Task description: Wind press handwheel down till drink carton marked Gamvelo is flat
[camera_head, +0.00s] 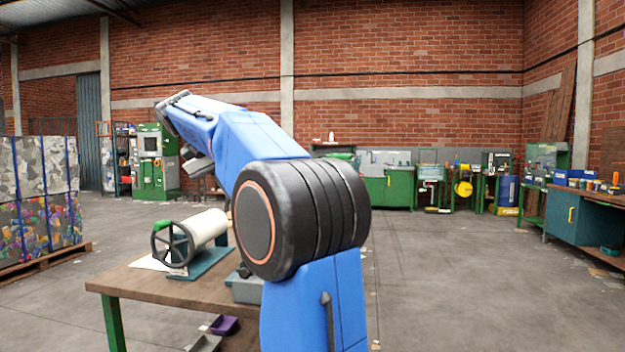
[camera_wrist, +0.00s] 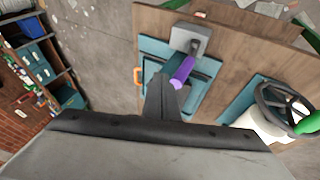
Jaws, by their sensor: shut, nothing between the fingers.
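A dark spoked handwheel (camera_head: 172,244) with a green grip stands at the left of the workbench, joined to a white cylinder (camera_head: 207,226) on a teal base. The wheel also shows at the right of the wrist view (camera_wrist: 285,103). In that view a second device has a teal base (camera_wrist: 207,68), a grey block (camera_wrist: 190,38) and a purple bar (camera_wrist: 182,70). I cannot tell which device is the press. No carton marked Gamvelo can be made out. My gripper (camera_wrist: 161,88) is shut and empty above the bench, left of the handwheel in the wrist view.
The wooden workbench (camera_head: 135,278) has green legs. My arm hides its right part. A grey item (camera_head: 246,288) sits by its front edge. Bins lie below it. Pressed bales (camera_head: 40,195) stand left, and a blue cabinet (camera_head: 580,215) right. The floor between is open.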

